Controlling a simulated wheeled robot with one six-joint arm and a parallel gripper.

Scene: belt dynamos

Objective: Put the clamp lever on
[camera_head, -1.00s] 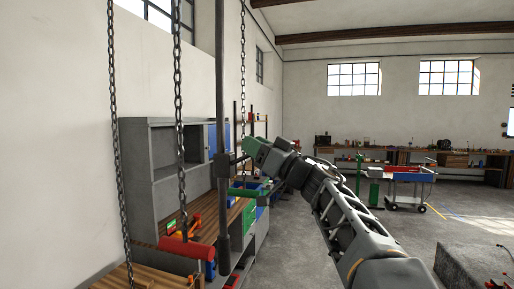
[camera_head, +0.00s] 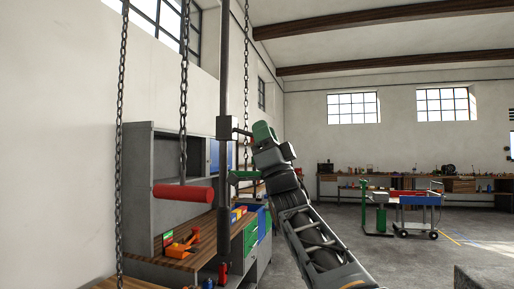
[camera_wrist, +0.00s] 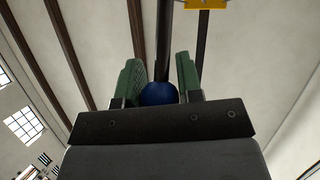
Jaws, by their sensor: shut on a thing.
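My gripper (camera_head: 263,132) has green fingers and is raised beside a dark upright post (camera_head: 224,120). In the head view a short dark rod (camera_head: 241,131) lies between the gripper and the post. I cannot tell whether it touches the post. A green bar (camera_head: 243,175) sticks out from the post below the gripper.
A red cylinder (camera_head: 183,193) hangs on a chain (camera_head: 184,90) left of the post. Another chain (camera_head: 121,110) hangs further left. A workbench (camera_head: 205,235) with a grey cabinet (camera_head: 137,180) stands along the left wall. A trolley (camera_head: 418,202) stands on open floor at right.

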